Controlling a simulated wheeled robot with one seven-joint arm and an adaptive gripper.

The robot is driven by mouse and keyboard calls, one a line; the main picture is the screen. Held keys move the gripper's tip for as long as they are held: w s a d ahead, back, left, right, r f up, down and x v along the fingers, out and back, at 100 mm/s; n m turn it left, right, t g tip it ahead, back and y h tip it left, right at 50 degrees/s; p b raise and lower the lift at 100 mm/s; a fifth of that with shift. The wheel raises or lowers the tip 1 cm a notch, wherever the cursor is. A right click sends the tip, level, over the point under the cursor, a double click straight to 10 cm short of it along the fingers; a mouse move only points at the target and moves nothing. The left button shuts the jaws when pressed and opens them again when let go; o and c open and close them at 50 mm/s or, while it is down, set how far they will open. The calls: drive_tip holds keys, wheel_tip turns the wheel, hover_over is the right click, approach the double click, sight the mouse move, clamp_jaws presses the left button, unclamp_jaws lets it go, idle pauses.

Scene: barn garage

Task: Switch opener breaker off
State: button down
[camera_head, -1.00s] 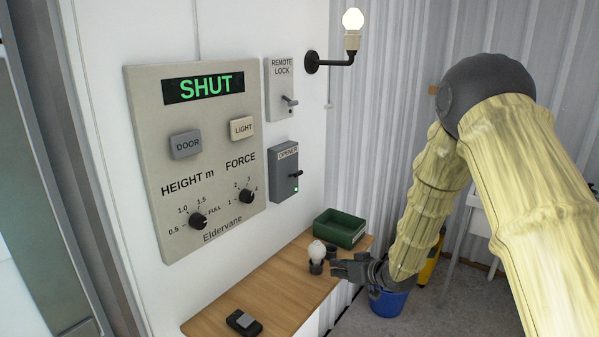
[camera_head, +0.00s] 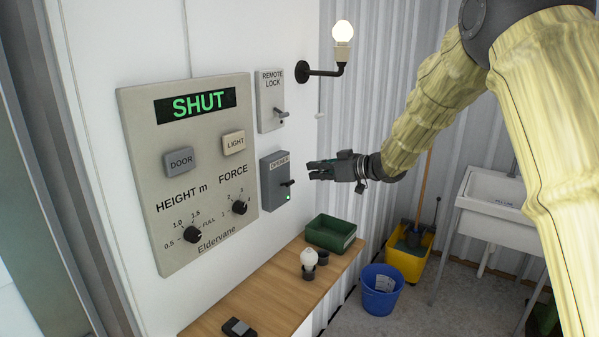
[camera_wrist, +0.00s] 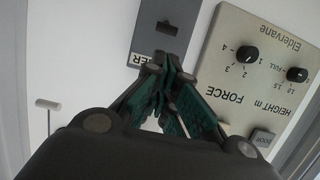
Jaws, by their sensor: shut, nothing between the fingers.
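The opener breaker (camera_head: 270,192) is a grey box on the white wall, right of the control panel, with a dark lever (camera_head: 289,183) sticking out to the right and a lit green light (camera_head: 288,197) below it. My gripper (camera_head: 310,170) is shut and empty, just right of the breaker and slightly above the lever, pointing left at it; they look apart. In the wrist view the breaker (camera_wrist: 150,35) appears upside down ahead of my fingertips (camera_wrist: 160,62), which cover part of its label.
The control panel (camera_head: 137,120) reads SHUT. The remote lock box (camera_head: 267,95) with its toggle is directly above the breaker, and a lit lamp (camera_head: 343,33) is above right. Below are a wooden shelf (camera_head: 262,290) with a green bin (camera_head: 331,238) and a bulb (camera_head: 309,260).

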sight(286, 184)
drive_tip(key=p+x, duration=0.3)
drive_tip(key=x, duration=0.6)
drive_tip(key=shift+w+a+f+p, duration=0.15)
drive_tip(key=shift+w+a+p, duration=0.1)
drive_tip(key=shift+p, duration=0.15)
drive_tip(key=shift+s+f+b, duration=0.15)
drive_tip(key=shift+f+b, duration=0.1)
drive_tip(key=shift+b, duration=0.35)
drive_tip(key=shift+d, duration=0.15)
drive_tip(key=shift+y, duration=0.3)
